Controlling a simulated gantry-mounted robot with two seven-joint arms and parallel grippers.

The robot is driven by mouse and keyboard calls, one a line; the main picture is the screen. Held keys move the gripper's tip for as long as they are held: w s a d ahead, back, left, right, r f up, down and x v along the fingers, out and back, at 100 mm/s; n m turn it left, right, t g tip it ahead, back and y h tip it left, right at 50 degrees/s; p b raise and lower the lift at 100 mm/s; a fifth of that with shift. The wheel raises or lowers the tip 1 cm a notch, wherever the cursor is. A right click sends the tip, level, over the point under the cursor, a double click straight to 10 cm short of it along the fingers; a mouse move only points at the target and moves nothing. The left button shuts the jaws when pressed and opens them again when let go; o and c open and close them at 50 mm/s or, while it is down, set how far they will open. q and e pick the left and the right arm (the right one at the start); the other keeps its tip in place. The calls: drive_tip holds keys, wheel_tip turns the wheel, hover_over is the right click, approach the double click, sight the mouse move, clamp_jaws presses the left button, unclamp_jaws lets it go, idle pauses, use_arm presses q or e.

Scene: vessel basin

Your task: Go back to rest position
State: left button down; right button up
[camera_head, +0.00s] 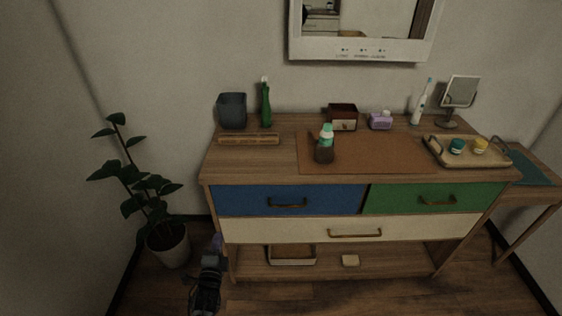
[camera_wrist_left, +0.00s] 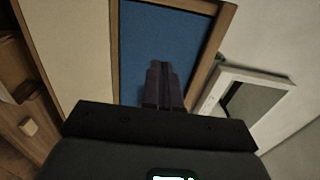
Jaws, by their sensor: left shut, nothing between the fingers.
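My left gripper (camera_head: 217,243) is low at the front left of the dresser, below the blue drawer (camera_head: 290,199) and beside the cream drawer's left end. Its fingers are together with nothing between them. In the left wrist view the shut fingers (camera_wrist_left: 164,84) stand in front of the blue drawer front (camera_wrist_left: 165,40), and I cannot tell the gap to it. My right gripper is in neither view.
The dresser top holds a brown mat (camera_head: 385,153), a brown cup with a teal-capped bottle (camera_head: 325,146), a green bottle (camera_head: 266,105) and a tray (camera_head: 438,152). A potted plant (camera_head: 167,245) stands left of my gripper. All drawers look shut.

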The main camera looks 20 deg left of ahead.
use_arm(q)
drive_tip(key=s+d+f+n+g+h, duration=0.2)
drive_tip(key=s+d+f+g+h, duration=0.3)
drive_tip(key=s+d, duration=0.55)
drive_tip(key=s+d+r+n+g+h, duration=0.1)
drive_tip(key=s+d+r+n+g, duration=0.3)
drive_tip(key=s, duration=0.5)
drive_tip(key=s+d+r+n+g+h, duration=0.25)
drive_tip(key=s+d+n+g, duration=0.2)
drive_tip(key=s, duration=0.35)
wheel_tip(320, 180, up, 38)
drive_tip(key=p, duration=3.8)
drive_tip(key=shift+a+n+t+y, duration=0.25)
drive_tip(key=shift+n+t+y, duration=0.1)
drive_tip(key=shift+y, duration=0.1)
drive_tip(key=shift+s, duration=0.1)
